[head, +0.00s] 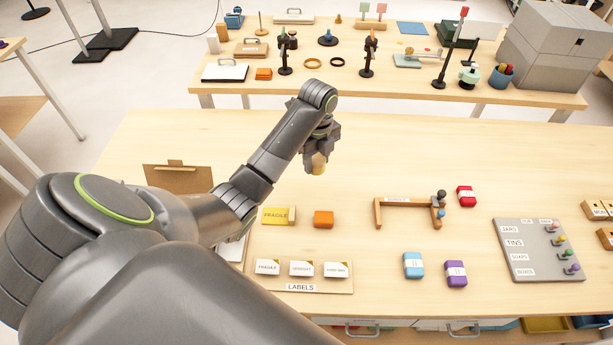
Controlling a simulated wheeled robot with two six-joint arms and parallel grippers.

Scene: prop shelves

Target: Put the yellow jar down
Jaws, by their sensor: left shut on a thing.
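My left arm reaches in from the left, over the near table (400,150). Its gripper (317,152) points down and is shut on the yellow jar (318,166). Only the lower part of the jar shows below the fingers; the rest is hidden by the gripper. The jar looks upright, above the far part of the near table. I cannot tell whether its base touches the wood. My right gripper is not in view.
Bare wood lies right of the gripper.

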